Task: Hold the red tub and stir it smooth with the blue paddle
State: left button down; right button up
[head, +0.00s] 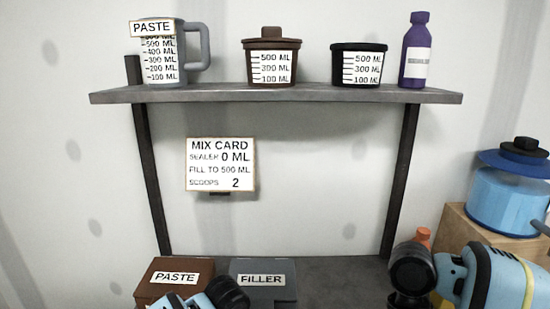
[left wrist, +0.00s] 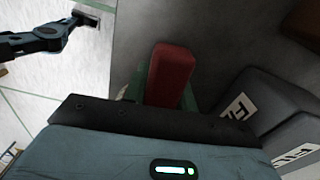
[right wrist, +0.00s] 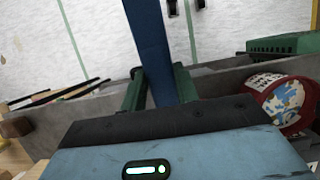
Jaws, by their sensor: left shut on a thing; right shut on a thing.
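The red tub (right wrist: 262,82) shows at the right of the right wrist view, with patchy white, blue and yellowish contents. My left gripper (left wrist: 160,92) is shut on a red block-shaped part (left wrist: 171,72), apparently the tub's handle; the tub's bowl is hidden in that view. My right gripper (right wrist: 158,88) is shut on the blue paddle (right wrist: 152,45), whose shaft runs up out of the right wrist view. The paddle's far end is out of sight, and in this view the shaft is beside the tub, apart from it. Both grippers are below the head view's frame.
A paste box (head: 165,290) and a filler box (head: 266,292) stand on the bench. The shelf (head: 220,95) holds a paste jug (head: 196,42), brown tub (head: 247,60), black tub (head: 337,62) and purple bottle (head: 416,35). A mix card (head: 220,150) hangs below. A blue pot (head: 500,200) stands right.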

jog(key=shift+r, duration=0.1)
dwell(0.4)
jog(key=o, duration=0.6)
jog(key=shift+c, duration=0.2)
jog(key=c, duration=0.6)
jog(key=shift+o, duration=0.2)
jog(key=shift+w+a, duration=0.25)
jog(key=w+a+r+n+t+y, duration=0.3)
jog(key=w+a+r+t, duration=0.45)
jog(key=w+a, duration=0.4)
jog(key=w+a+r+n+t+y, duration=0.1)
jog(key=w+a+r+t+y, duration=0.1)
jog(key=r, duration=0.6)
jog(key=w+a+r+n+t+y, duration=0.2)
jog(key=w+a+r+t+y, duration=0.1)
jog(key=w+a+r+y, duration=0.2)
notch_tip(320, 180, up, 3)
jog(key=shift+a+f, duration=0.1)
jog(key=shift+a, duration=0.95)
